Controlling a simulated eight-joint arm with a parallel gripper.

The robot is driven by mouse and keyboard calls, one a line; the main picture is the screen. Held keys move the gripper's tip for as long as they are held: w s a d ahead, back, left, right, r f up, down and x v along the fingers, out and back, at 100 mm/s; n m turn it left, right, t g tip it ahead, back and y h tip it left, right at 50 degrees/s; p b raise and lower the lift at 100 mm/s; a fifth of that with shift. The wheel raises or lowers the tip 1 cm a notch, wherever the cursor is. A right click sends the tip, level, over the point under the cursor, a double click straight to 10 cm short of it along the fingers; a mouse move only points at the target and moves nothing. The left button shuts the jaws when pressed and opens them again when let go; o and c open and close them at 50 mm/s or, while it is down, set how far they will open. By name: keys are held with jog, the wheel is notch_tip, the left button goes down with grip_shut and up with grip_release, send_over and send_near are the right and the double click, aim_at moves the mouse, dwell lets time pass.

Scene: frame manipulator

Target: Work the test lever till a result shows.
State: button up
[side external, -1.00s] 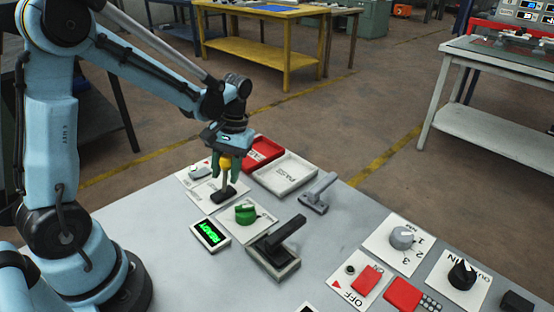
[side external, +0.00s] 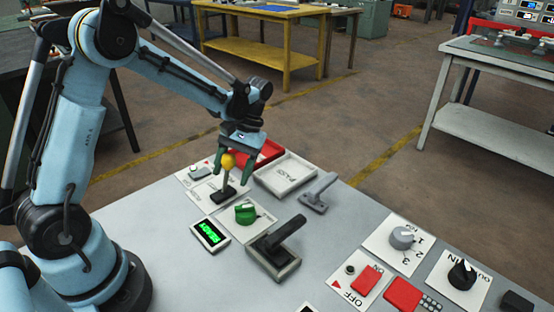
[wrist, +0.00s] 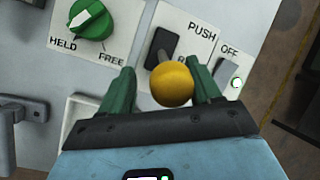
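The lever with a yellow ball knob (side external: 228,160) stands on a dark base (side external: 224,193) on a white plate. Its knob also shows in the wrist view (wrist: 172,85), where the plate reads "PUSH" and a second word is partly hidden. My gripper (side external: 236,174) is open, with its green fingers apart on either side of the knob; it also shows in the wrist view (wrist: 162,95). The knob is nearer the right finger there, and I cannot tell whether they touch. A small display (side external: 209,234) shows green text too blurred to read surely.
A green knob (side external: 245,213) marked HELD and FREE is close by. A dark lever (side external: 278,245), a grey handle (side external: 318,192), a white tray (side external: 286,174) and a red tray (side external: 264,152) surround it. More switches and knobs lie to the right.

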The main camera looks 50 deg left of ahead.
jog(key=shift+r, duration=0.1)
jog(key=v, duration=1.2)
dwell(0.4)
jog(key=r+t, duration=0.2)
jog(key=t, duration=0.3)
send_over(222, 188)
jog(key=shift+f, duration=6.1)
jog(key=shift+c, duration=0.3)
grip_shut()
